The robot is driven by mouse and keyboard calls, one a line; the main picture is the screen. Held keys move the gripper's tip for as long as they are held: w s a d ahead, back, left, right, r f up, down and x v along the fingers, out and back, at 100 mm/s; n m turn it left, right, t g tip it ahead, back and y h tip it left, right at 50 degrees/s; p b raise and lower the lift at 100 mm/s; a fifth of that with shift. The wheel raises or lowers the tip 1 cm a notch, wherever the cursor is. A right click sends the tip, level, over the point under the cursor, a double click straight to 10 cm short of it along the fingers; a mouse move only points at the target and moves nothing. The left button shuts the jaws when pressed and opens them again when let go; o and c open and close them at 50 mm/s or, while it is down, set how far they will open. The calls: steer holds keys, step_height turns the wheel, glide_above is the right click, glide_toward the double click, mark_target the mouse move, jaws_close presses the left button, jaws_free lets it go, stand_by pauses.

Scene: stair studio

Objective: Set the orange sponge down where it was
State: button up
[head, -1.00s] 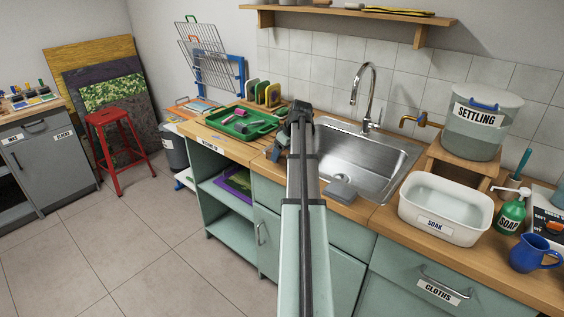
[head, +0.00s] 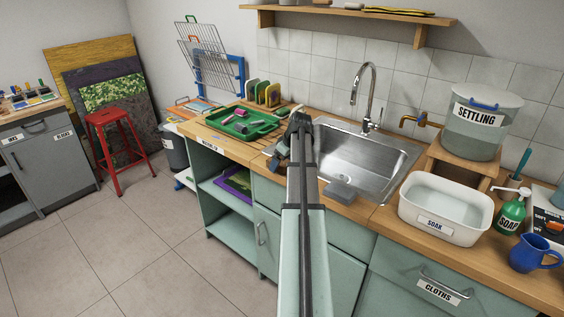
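I cannot make out an orange sponge in the head view; whether my gripper holds it is hidden. My gripper (head: 280,158) is at the far end of my arm, low over the wooden counter (head: 228,149) between the green tray and the sink. It points down, and its fingertips are small and dark, so I cannot tell whether they are open or shut. A grey block (head: 341,191) lies at the front edge of the sink (head: 375,160), to the right of my arm.
The green tray (head: 272,124) holds several small items, with upright coloured pieces (head: 272,95) behind it. The white SOAK tub (head: 465,237), green soap bottle (head: 511,213) and blue jug (head: 530,255) stand at right. The tap (head: 356,82) rises behind the sink.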

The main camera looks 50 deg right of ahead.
steer(key=shift+o, duration=0.4)
steer(key=shift+r, duration=0.1)
steer(key=shift+r, duration=0.15)
steer(key=v, duration=1.1)
steer(key=shift+s+r, duration=0.15)
steer(key=shift+r, duration=0.25)
steer(key=shift+a, duration=0.1)
